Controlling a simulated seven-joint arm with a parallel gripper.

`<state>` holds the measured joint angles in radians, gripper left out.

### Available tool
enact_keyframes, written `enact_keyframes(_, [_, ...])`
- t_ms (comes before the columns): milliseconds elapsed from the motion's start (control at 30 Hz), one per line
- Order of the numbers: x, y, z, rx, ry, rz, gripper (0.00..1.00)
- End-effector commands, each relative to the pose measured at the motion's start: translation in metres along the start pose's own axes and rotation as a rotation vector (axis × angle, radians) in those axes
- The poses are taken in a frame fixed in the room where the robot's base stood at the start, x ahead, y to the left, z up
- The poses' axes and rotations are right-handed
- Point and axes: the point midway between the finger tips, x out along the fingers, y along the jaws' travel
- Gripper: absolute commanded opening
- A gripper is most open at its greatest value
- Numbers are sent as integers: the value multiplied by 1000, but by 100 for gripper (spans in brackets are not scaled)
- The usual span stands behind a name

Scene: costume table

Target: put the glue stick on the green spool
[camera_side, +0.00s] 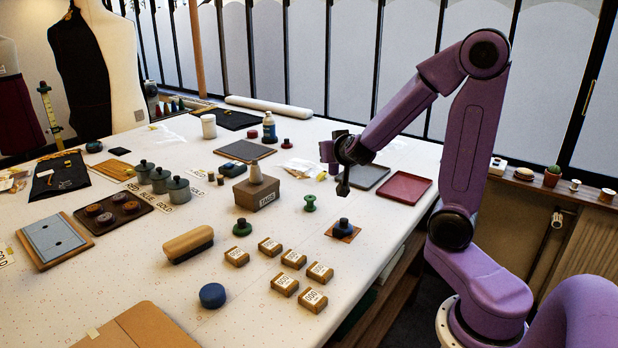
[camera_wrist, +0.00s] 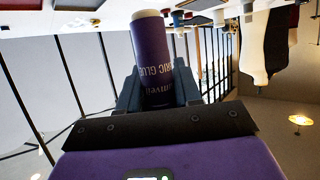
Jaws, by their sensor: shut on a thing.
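The glue stick (camera_wrist: 150,45) is a purple tube with a pale end and white lettering, seen large in the wrist view. My gripper (camera_wrist: 157,88) is shut on it, with a dark finger at each side. In the side view my gripper (camera_side: 340,155) is up in the air over the right part of the table; the glue stick is hard to make out there. The green spool (camera_side: 310,203) stands upright on the white tabletop, below and a little left of my gripper and clear of it. Nothing lies on its top.
A dark blue knobbed piece (camera_side: 343,227) sits on an orange-brown tile right of the spool. A dark green knobbed piece (camera_side: 242,227) and several tagged small boxes (camera_side: 293,259) lie nearer. A grey-brown box (camera_side: 256,194) stands left. A red tray (camera_side: 403,188) lies at the right edge.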

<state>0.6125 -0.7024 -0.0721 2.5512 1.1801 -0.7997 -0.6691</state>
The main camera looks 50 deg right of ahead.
Motion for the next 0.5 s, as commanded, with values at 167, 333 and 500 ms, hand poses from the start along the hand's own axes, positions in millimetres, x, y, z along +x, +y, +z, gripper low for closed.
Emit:
enact_keyframes(167, [18, -5, 2, -2, -3, 2, 4])
enact_keyframes(333, [36, -10, 2, -2, -3, 2, 4])
enact_keyframes(500, [58, -17, 4, -2, -3, 2, 4])
